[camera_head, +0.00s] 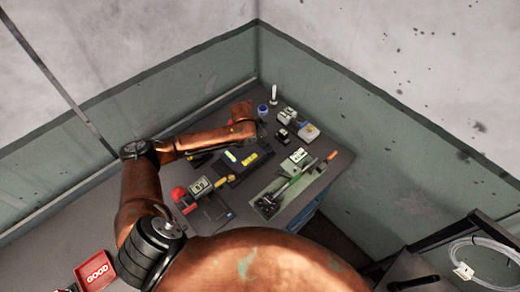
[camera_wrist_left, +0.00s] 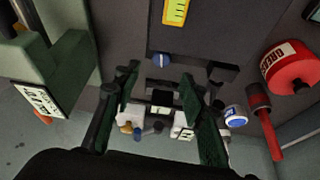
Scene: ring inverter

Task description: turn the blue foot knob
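In the left wrist view, a small blue knob (camera_wrist_left: 161,60) sits at the edge of a dark device with a yellow level on it. My left gripper (camera_wrist_left: 160,78) is open, its two dark green fingers spread apart in that view. The knob appears between and just beyond the fingertips, with no visible contact. The gap between the fingers looks empty. In the head view, my left arm reaches over the bench to the black device (camera_head: 236,171), and its wrist hides the fingers. The knob cannot be made out there. My right gripper is not in view.
A red can (camera_wrist_left: 288,66) and a red-handled tool (camera_wrist_left: 263,120) lie beside the gripper in the wrist view. A green fixture (camera_head: 272,201) with a rod stands on the bench's right. A red tray (camera_head: 95,271) is at lower left. Walls close the back corner.

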